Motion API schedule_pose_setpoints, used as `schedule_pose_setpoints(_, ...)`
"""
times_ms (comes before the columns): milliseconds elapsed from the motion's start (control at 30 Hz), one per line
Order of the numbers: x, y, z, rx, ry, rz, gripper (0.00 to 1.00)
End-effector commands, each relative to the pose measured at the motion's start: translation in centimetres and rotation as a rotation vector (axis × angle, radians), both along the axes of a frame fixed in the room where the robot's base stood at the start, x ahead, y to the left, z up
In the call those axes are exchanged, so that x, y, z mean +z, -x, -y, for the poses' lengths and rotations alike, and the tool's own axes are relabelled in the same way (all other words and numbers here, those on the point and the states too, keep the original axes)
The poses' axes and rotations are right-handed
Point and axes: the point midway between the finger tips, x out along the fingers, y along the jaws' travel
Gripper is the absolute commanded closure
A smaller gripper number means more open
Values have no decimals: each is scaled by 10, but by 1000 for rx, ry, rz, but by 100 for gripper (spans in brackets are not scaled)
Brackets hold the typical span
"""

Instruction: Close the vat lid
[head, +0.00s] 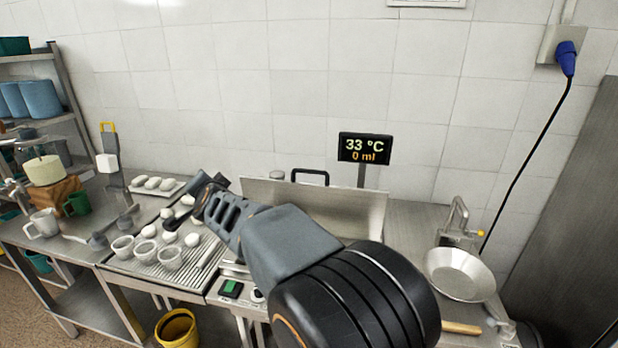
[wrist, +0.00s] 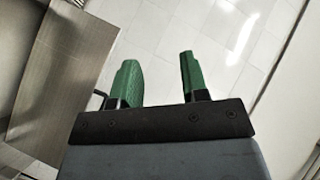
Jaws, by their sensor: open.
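The vat lid (head: 362,207) is a flat metal panel standing raised at the back of the counter in the head view. A black handle (head: 310,174) sits at its top edge. My arm crosses in front of the vat and hides most of its body and opening. My gripper (head: 200,200) is left of the lid, above the counter, with nothing seen between its fingers. In the wrist view, the green fingers of my gripper (wrist: 158,72) are apart over bare wall tiles. A metal panel shows at the left there; I cannot tell whether it is the lid.
A black display (head: 364,148) reading 33 ºC and 0 ml stands behind the lid. White cups (head: 146,249) and round white pieces lie on the ribbed drainer at left. A metal pan (head: 459,275) is at right. A green switch (head: 230,288) is on the front.

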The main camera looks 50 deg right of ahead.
Motion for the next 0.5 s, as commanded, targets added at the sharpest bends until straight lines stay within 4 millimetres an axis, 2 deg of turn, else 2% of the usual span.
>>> schedule_pose_setpoints(33,-6,-15,35,-144,-60,79,59)
schedule_pose_setpoints(67,-6,-20,55,-234,-95,130,59)
schedule_pose_setpoints(100,-8,-24,80,-352,-137,194,59)
schedule_pose_setpoints(200,-21,-23,136,-625,-216,324,59)
schedule_pose_setpoints(333,-44,-8,183,-906,-269,437,59)
schedule_pose_setpoints(500,-65,10,212,-1126,-291,512,59)
